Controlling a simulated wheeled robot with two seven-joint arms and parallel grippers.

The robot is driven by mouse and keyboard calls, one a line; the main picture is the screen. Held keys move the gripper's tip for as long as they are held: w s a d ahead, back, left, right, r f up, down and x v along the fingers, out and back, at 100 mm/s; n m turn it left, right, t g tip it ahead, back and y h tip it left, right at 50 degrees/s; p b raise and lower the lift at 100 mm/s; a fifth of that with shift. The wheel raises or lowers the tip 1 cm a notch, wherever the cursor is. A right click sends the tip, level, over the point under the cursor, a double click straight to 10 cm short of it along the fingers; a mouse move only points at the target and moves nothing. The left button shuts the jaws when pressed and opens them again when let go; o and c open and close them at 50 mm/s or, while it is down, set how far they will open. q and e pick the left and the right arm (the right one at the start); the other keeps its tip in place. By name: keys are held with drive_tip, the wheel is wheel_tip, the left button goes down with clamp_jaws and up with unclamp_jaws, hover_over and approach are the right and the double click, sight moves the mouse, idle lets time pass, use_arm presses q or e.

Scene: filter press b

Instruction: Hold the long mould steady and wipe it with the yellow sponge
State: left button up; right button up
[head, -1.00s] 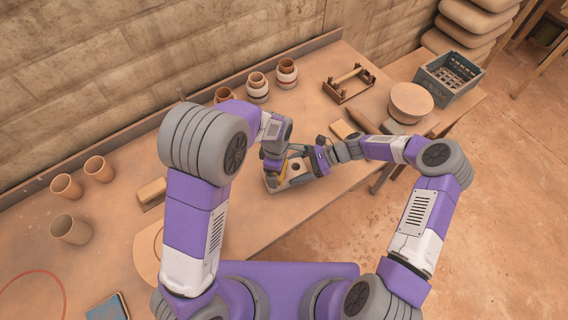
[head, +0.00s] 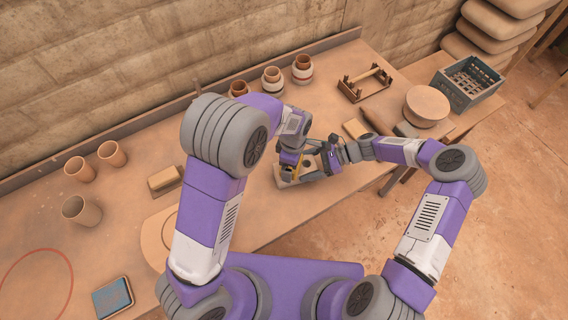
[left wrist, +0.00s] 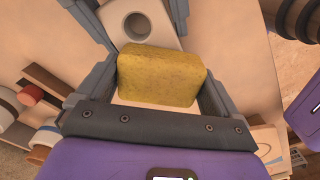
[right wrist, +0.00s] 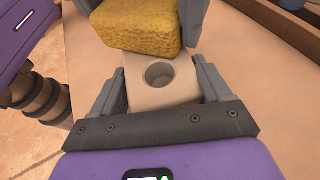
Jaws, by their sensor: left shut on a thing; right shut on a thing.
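The long mould (right wrist: 185,90) is a pale block with a round hole in its top. It lies on the table under both hands, and its near edge shows in the head view (head: 284,183). My right gripper (right wrist: 165,92) is shut on one end, a jaw on each side. My left gripper (left wrist: 157,80) is shut on the yellow sponge (left wrist: 160,75), which sits over the mould beside the hole. The sponge also shows in the right wrist view (right wrist: 145,28). Whether it touches the mould is hard to tell. My arms partly hide the mould in the head view.
Clay cups (head: 82,211) stand at the left, with a tan block (head: 165,181) nearby. Small pots (head: 272,80) line the back. A wooden frame (head: 364,83), a round disc (head: 427,105) and a blue crate (head: 467,82) are at the right. The table is clear front-right of the mould.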

use_arm(q)
drive_tip(key=shift+w+d, duration=0.3)
drive_tip(key=shift+d, duration=0.5)
drive_tip(key=shift+w+d+r, duration=0.1)
drive_tip(key=shift+r, duration=4)
use_arm(e)
drive_tip(key=o, duration=1.4)
drive_tip(key=shift+o, duration=0.2)
drive_tip(key=v, duration=1.2)
